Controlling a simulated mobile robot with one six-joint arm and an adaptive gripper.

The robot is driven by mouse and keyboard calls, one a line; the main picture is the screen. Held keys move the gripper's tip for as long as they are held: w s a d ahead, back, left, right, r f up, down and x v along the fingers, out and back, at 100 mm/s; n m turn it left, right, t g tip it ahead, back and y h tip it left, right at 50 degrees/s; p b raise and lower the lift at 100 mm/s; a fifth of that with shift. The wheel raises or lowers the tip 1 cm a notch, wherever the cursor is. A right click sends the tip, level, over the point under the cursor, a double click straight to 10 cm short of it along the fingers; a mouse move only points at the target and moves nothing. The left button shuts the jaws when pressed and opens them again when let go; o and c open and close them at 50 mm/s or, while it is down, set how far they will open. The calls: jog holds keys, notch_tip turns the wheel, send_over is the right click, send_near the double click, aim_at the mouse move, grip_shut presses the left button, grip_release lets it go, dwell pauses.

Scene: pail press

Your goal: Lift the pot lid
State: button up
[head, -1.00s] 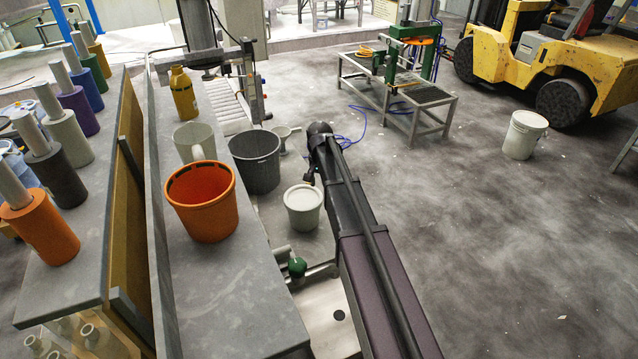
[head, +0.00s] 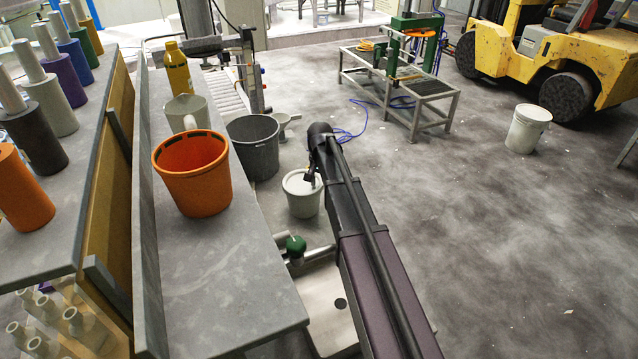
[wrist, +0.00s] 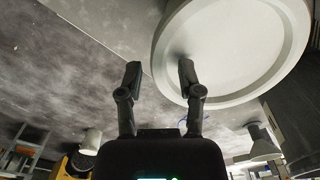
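A pale pot with a pale round lid (head: 301,181) stands low beside the grey bench. In the wrist view the lid (wrist: 235,45) is a large disc with a raised rim at the upper right. In the head view my gripper (head: 312,178) shows small and dark over the lid's right side, partly hidden by my arm.
A dark grey bucket (head: 253,147) is just left of the pot. A white pail (head: 527,130) stands on open floor at right.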

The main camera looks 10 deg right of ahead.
grip_shut()
jog(key=shift+r+p, duration=0.8)
jog(key=shift+p, duration=0.1)
jog(key=shift+r, duration=0.15)
dwell(0.4)
jog(key=shift+r+p, duration=1.6)
jog(key=shift+p, duration=0.15)
jog(key=shift+s+d, duration=0.1)
jog(key=shift+s, duration=0.05)
